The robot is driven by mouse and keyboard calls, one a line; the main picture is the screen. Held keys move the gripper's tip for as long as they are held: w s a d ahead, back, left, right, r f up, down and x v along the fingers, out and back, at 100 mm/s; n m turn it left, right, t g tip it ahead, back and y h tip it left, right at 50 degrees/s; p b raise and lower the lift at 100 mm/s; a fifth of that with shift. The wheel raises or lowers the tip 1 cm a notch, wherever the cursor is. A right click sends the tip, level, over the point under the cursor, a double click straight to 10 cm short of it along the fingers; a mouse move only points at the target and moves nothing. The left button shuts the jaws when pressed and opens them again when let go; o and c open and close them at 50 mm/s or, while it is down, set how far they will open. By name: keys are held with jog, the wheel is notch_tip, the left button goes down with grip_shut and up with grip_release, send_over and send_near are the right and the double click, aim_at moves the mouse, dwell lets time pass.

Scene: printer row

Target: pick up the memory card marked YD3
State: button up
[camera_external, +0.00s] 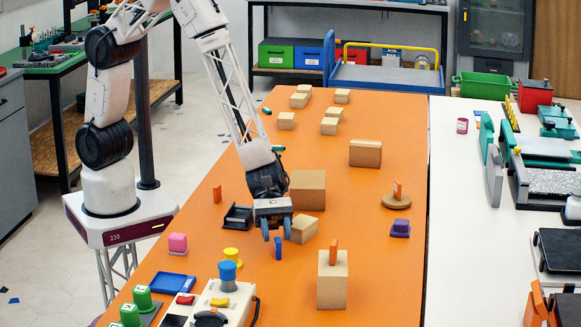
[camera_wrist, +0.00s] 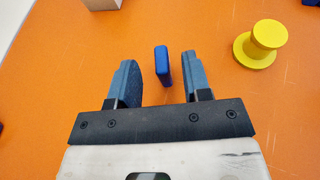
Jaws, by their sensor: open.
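A small blue card (camera_external: 278,247) stands on edge on the orange table, just in front of my gripper (camera_external: 276,231). In the wrist view the blue card (camera_wrist: 162,66) lies between the lines of the two fingers of my gripper (camera_wrist: 159,76), with a gap on either side. The fingers are apart and hold nothing. Orange cards stand upright elsewhere: one on the table (camera_external: 217,194), one on a round wooden base (camera_external: 397,190), and one on a tall box (camera_external: 334,250). No YD3 mark is legible on any card.
A yellow knob (camera_wrist: 260,44) stands right of the blue card in the wrist view. A tilted cardboard box (camera_external: 304,228) and a larger box (camera_external: 308,190) are close by the gripper. A black holder (camera_external: 237,217) and a blue tray (camera_external: 172,284) are to its left.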

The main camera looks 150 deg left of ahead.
aim_at(279, 247)
jog(key=shift+x, duration=2.45)
jog(key=shift+f, duration=0.1)
grip_shut()
